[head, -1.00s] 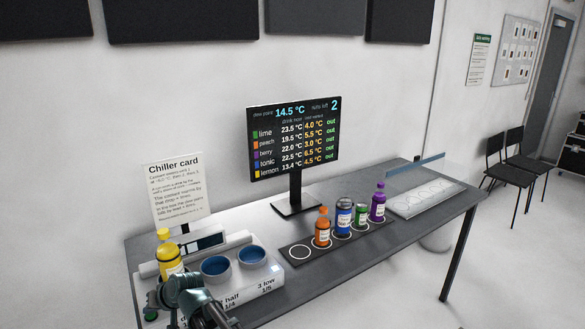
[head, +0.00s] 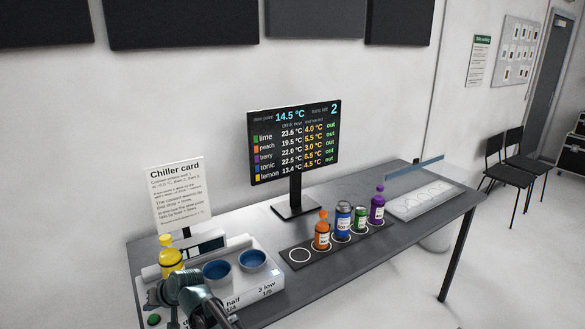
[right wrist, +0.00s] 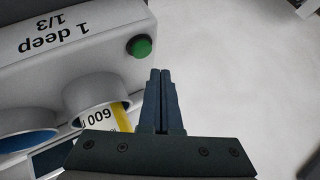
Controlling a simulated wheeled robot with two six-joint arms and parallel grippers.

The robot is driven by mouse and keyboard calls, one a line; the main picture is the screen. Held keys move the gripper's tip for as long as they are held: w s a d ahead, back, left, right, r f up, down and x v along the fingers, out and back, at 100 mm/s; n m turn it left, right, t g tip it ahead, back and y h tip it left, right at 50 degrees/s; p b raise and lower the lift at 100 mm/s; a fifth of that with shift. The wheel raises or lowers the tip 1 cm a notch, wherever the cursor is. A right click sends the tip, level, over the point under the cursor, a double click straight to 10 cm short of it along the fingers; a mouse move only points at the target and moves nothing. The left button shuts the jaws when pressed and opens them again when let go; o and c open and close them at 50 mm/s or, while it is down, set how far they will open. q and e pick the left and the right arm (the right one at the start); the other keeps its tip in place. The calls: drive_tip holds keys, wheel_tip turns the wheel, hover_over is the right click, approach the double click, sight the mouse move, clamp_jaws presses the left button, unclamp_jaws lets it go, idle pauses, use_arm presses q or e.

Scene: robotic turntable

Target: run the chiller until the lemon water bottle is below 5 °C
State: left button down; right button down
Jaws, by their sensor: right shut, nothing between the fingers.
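The yellow lemon water bottle (head: 170,258) stands upright in the left well of the white chiller (head: 266,290); its label also shows in the right wrist view (right wrist: 121,116). The monitor (head: 294,140) lists lemon at 13.4 °C beside 4.5 °C. A green button (head: 154,320) is on the chiller's front by the "1 deep" label, and it shows in the right wrist view (right wrist: 140,46). My right gripper (head: 156,294) is shut and empty in front of the chiller, its fingertips (right wrist: 160,72) apart from the button. My left gripper is not in view.
Two blue-lined wells (head: 252,259) of the chiller are empty. Orange, blue, green and purple drinks stand on a dark strip (head: 299,254) to the right. A chiller card (head: 178,190) stands behind. A clear tray (head: 425,201) lies at the table's right end.

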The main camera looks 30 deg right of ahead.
sight(156, 322)
wheel_tip(156, 322, up, 4)
drive_tip(key=p, duration=0.3)
drive_tip(key=shift+r, duration=0.1)
drive_tip(key=shift+s, duration=0.1)
idle(0.5)
drive_tip(key=s+d+f+n+g+h, duration=0.2)
drive_tip(key=s, duration=0.6)
drive_tip(key=s+d+f+n+g+h, duration=0.1)
drive_tip(key=s+f+g+h, duration=0.1)
drive_tip(key=s, duration=0.7)
drive_tip(key=s+d+f+n+g+h, duration=0.2)
drive_tip(key=s+g, duration=0.1)
drive_tip(key=s, duration=0.5)
drive_tip(key=shift+s+d+f+n+g+h, duration=0.25)
drive_tip(key=shift+d+f+n+g+h, duration=0.05)
drive_tip(key=shift+f+g+h, duration=0.1)
idle(2.1)
